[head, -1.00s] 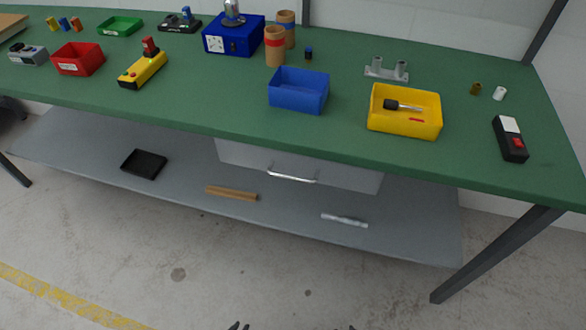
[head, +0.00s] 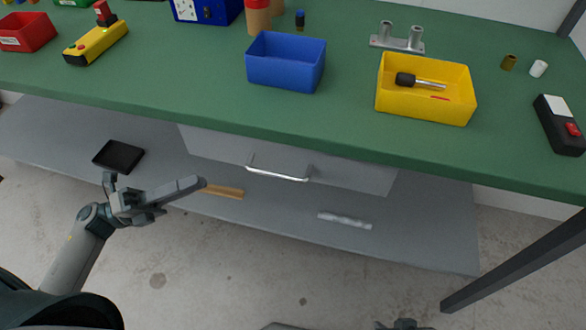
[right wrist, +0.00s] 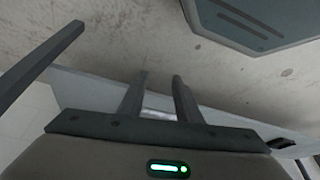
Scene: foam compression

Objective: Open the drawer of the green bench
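The green bench (head: 200,105) has a light grey drawer (head: 340,170) under its top, with a silver bar handle (head: 278,174) on its front. The drawer looks shut. My left gripper (head: 200,184) is in front of the lower shelf, left of the handle and apart from it, pointing right. Its fingers overlap from this side, so its opening is unclear. My right gripper barely shows at the bottom edge of the head view. In the right wrist view, its two fingers (right wrist: 160,76) are apart with nothing held between them.
The grey lower shelf (head: 430,245) holds a black tray (head: 118,155), a wooden bar (head: 225,191) and a silver rod (head: 345,220). Blue (head: 285,62) and yellow (head: 425,105) bins stand on the bench above. A dark leg (head: 515,255) stands at the right. Floor before the shelf is clear.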

